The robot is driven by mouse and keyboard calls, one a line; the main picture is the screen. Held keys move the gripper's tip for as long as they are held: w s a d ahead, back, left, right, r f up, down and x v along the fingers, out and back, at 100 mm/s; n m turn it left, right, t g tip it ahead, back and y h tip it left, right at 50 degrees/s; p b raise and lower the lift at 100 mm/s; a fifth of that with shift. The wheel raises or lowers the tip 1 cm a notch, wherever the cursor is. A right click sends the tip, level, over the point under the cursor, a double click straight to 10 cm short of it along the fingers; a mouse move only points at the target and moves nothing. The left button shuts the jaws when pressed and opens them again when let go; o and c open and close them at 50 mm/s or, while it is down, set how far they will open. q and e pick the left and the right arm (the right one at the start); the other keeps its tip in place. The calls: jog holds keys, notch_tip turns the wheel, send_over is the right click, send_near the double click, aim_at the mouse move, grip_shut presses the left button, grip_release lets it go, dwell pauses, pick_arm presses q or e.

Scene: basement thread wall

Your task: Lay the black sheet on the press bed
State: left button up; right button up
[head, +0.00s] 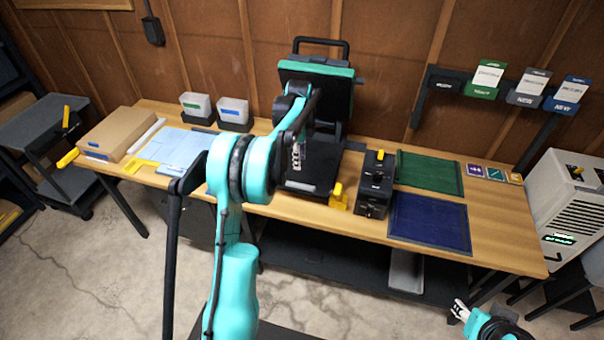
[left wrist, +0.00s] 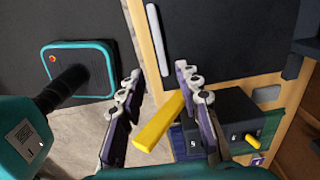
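The press stands at the middle of the bench in the head view, with its dark upper plate (head: 318,90) raised. Its black bed (head: 322,158) is partly hidden by my left arm. I cannot make out a separate black sheet; whether one lies on the bed cannot be told. My left gripper (head: 297,157) is over the bed area. In the left wrist view, my left gripper (left wrist: 157,108) is open, with a yellow handle (left wrist: 160,122) showing between and beyond its fingers. My right gripper (head: 460,310) is low at the bottom right, away from the bench.
A black control box (head: 375,183) stands right of the press, beside a green sheet (head: 430,172) and a blue sheet (head: 430,222). A cardboard box (head: 115,133) and light-blue sheets (head: 172,148) lie left. A white machine (head: 572,210) stands at the bench's right end.

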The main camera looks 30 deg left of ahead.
pick_arm(q)
jog(key=s+d+r+n+t, duration=0.3)
jog(key=s+d+r+n, duration=0.4)
jog(key=s+d+r, duration=0.45)
jog(key=s+d+f+n+t, duration=0.2)
jog(key=s+d+n, duration=0.2)
jog(key=s, duration=0.4)
jog(key=s+d+f+n+t, duration=0.2)
jog(key=s+d+n, duration=0.2)
jog(key=s, duration=0.5)
jog(key=shift+d, duration=0.95)
jog(key=shift+s+f, duration=0.1)
